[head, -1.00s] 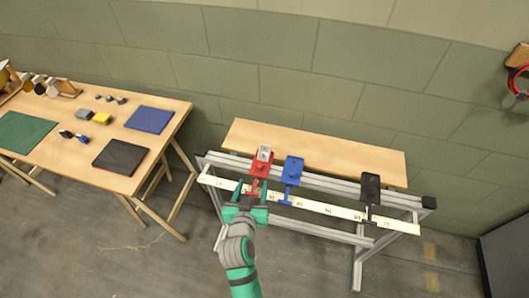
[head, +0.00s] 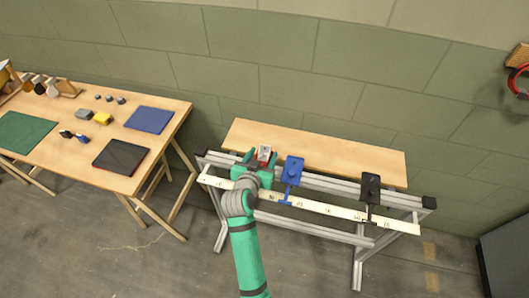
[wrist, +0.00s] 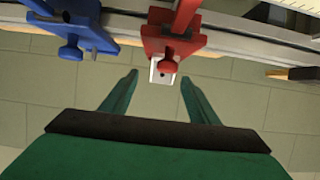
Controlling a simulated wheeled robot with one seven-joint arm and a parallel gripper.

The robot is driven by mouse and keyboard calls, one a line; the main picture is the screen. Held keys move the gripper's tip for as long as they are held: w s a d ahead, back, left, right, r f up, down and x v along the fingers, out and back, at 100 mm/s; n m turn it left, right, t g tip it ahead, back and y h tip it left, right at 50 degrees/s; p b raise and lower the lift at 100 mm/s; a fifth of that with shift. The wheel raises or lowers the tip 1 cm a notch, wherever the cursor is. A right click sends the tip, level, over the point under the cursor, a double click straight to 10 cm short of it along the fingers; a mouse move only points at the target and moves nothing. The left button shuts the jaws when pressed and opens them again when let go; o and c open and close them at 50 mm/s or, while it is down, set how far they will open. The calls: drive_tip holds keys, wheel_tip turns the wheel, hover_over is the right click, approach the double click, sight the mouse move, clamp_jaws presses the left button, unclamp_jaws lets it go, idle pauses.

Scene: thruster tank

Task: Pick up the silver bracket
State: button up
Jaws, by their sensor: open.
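The silver bracket (head: 265,149) is a small light-grey piece at the red carriage (head: 262,158) on the rail; my gripper partly covers both in the head view. In the wrist view the silver bracket (wrist: 155,77) shows as a small pale plate, partly hidden behind the red carriage (wrist: 170,42). My gripper (head: 261,160) is open, its fingers on either side of the bracket in the head view. In the wrist view the open fingertips (wrist: 160,80) also lie left and right of it, with gaps on both sides. I cannot tell their exact depth.
A blue carriage (head: 292,169) stands close to the right of the red one, and a black carriage (head: 370,187) farther right. A marked white scale (head: 325,212) runs along the rail's front. A wooden board (head: 330,150) lies behind. A table (head: 175,115) with blocks and mats is left.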

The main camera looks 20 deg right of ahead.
sight(265, 148)
drive_tip(key=shift+x, duration=2.3)
drive_tip(key=shift+w+a+r, duration=0.1)
drive_tip(key=shift+w+r, duration=0.05)
drive_tip(key=shift+r, duration=0.05)
drive_tip(key=c, duration=1.1)
drive_tip(key=shift+c, duration=0.2)
drive_tip(key=shift+r, duration=0.1)
